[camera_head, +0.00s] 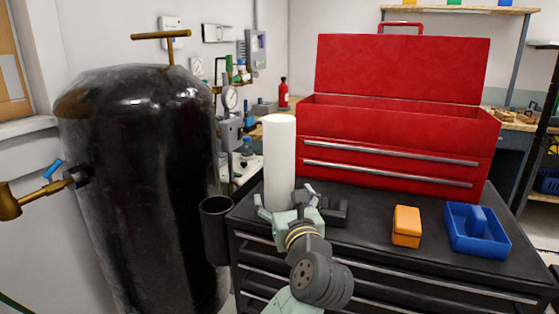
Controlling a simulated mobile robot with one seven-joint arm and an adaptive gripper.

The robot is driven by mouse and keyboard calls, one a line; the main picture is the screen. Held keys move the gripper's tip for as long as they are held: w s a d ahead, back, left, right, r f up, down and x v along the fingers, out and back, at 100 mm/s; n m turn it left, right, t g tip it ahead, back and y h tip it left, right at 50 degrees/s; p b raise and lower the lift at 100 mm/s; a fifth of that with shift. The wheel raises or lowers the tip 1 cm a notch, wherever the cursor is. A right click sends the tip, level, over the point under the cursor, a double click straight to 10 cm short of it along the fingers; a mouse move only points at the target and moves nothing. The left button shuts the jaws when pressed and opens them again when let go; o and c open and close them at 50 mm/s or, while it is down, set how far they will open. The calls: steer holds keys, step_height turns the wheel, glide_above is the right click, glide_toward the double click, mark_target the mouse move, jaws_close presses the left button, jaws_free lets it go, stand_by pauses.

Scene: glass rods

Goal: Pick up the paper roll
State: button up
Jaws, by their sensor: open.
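The paper roll (279,158) is a tall white cylinder. It stands upright at the left end of the black tool cabinet's top, beside the red toolbox. My gripper (285,197) is open at the lower part of the roll, in front of it in the picture. One finger shows at the roll's lower left and the other at its lower right. I cannot tell whether either finger touches the roll. The roll's base is hidden behind my gripper.
A red toolbox (395,140) with a raised lid stands behind. A dark object (334,212) lies right of my gripper. An orange box (406,226) and a blue tray (476,251) sit on the black cabinet (365,232). A black tank (140,180) stands left, beside a black cup-like holder (215,235).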

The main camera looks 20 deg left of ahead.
mark_target(283, 191)
steer(key=p+x, duration=0.1)
steer(key=x, duration=0.4)
steer(key=shift+w+d+r+p, duration=0.1)
steer(key=shift+d+r+p, duration=0.05)
steer(key=shift+p, duration=0.25)
steer(key=shift+c, duration=0.2)
steer(key=c, duration=1.4)
steer(key=shift+r, duration=0.2)
steer(key=shift+c, duration=0.2)
